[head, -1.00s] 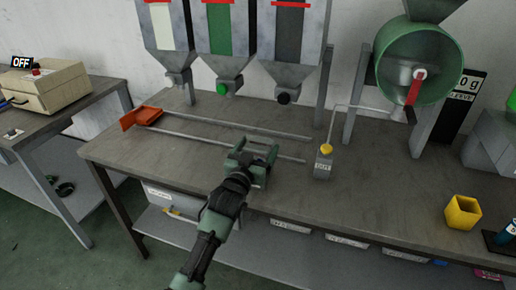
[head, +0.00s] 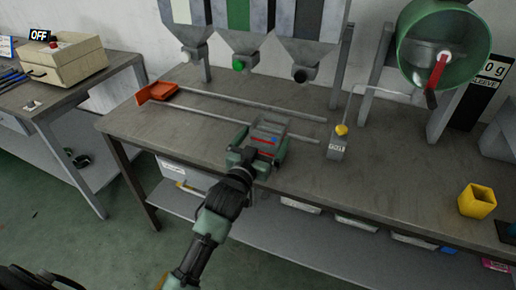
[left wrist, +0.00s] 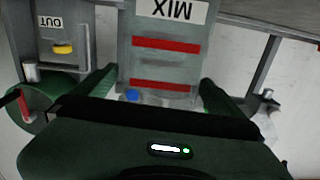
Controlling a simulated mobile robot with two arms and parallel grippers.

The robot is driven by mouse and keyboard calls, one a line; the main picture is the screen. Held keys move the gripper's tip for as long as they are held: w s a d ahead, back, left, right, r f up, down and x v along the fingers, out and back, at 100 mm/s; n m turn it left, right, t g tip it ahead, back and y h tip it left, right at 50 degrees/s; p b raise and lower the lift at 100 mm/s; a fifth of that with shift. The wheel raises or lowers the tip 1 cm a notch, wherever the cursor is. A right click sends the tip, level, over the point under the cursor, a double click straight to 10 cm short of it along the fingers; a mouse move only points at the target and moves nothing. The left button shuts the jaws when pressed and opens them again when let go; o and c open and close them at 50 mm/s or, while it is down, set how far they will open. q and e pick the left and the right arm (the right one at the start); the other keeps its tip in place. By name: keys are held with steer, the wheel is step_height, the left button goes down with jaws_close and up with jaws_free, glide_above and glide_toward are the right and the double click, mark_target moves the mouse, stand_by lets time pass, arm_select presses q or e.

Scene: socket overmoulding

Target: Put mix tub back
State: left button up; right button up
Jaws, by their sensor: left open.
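The mix tub (head: 268,133) is a small grey box with red stripes and a blue spot on the bench. Its MIX label and red bands show large in the left wrist view (left wrist: 165,60). My left gripper (head: 262,148) is open at the tub's near side. Its two green fingers lie to either side of the tub's near part, and the left wrist view shows gaps between fingers and tub. My right gripper is not in view.
Two rails (head: 245,103) run along the bench behind the tub, with an orange piece (head: 155,92) at their left end. An OUT block (head: 337,147) with a yellow knob stands right of the tub. A yellow cup (head: 477,201) stands farther right. Hoppers hang above.

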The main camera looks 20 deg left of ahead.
arm_select(q)
steer(key=s, duration=0.5)
steer(key=shift+a, duration=0.1)
stand_by(0.4)
